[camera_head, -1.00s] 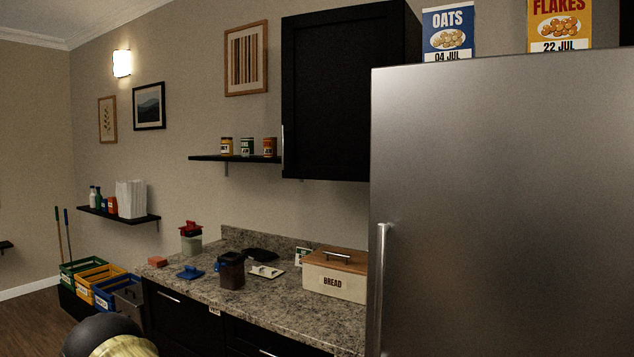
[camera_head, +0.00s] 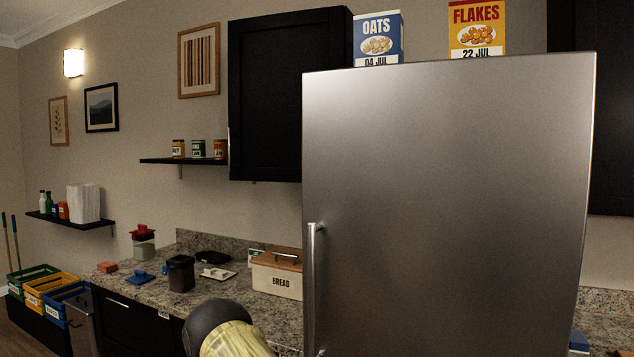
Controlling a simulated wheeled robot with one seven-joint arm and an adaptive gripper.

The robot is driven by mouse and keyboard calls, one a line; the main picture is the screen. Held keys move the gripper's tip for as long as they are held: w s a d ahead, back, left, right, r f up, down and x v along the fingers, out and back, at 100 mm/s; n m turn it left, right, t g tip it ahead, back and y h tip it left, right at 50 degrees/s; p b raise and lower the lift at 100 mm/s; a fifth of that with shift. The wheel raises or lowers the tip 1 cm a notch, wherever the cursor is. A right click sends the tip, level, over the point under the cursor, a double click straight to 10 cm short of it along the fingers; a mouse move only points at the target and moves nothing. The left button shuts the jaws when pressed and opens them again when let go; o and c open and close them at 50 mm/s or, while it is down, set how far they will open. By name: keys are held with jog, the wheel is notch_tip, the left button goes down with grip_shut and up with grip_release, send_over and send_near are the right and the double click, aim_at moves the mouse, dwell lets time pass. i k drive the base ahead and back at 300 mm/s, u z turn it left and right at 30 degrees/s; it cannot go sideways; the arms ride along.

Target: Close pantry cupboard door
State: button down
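A black wall cupboard (camera_head: 285,95) hangs left of the fridge, with a thin handle at its door's left edge. Its door looks shut. A second dark cupboard front (camera_head: 590,120) shows at the right edge, partly hidden behind the fridge and cut off by the frame. I cannot tell which one is the pantry cupboard, and no door stands plainly open. A rounded black and yellow part of my arm (camera_head: 232,335) shows at the bottom. My gripper is not in view.
A tall steel fridge (camera_head: 440,210) fills the middle right, with an oats box (camera_head: 378,40) and a flakes box (camera_head: 477,28) above it. A granite counter (camera_head: 225,292) holds a bread box (camera_head: 278,275) and several containers. Crates (camera_head: 45,285) stand at the lower left.

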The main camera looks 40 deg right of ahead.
aim_at(268, 55)
jog(key=z, duration=0.45)
jog(key=i, duration=1)
